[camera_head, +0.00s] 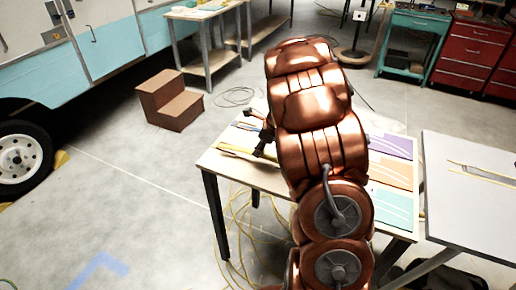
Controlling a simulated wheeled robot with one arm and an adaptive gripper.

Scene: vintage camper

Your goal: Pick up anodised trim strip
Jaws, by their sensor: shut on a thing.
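A thin yellow-gold strip (233,149), which looks like the anodised trim strip, lies along the left front part of the work table. My gripper (260,152) is small and dark in this view, just left of my copper-coloured arm. Its fingers point down at the strip and appear shut on it. The strip's right end runs behind my arm and is hidden. I cannot tell whether the strip touches the table or is slightly above it.
The work table (264,178) also bears purple (390,146), orange (391,172) and blue (391,204) panels with thin strips. A grey table (455,205) stands close on the right. Brown steps (170,101) stand at the left. Yellow cable (238,215) lies on the floor.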

